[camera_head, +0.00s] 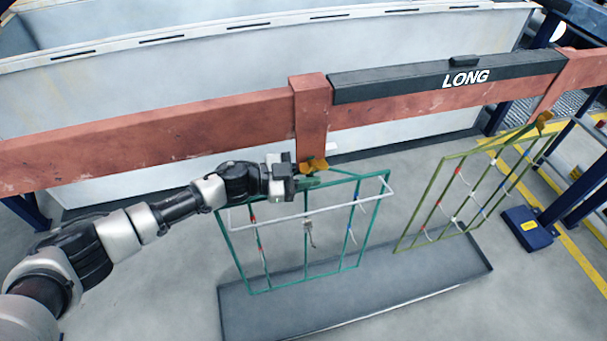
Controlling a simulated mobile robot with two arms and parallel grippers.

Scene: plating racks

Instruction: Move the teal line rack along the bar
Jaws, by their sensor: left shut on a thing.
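The teal line rack (236,258) is a thin rectangular frame with a white crossbar and small red, white and blue parts on its wires. It hangs below the red bar (215,118), under an orange hook (313,165) at the red upright. My left gripper (296,182) reaches in from the left and is shut on the top of the teal rack, just below the hook. The arm end hides part of the rack's top, and the fingertips are hard to make out. My right gripper is not in view.
An olive green rack (440,195) hangs to the right from another orange hook. A grey tray (350,308) lies on the floor below both racks. A black beam marked LONG (400,80) sits on the bar. A white tank (130,85) stands behind.

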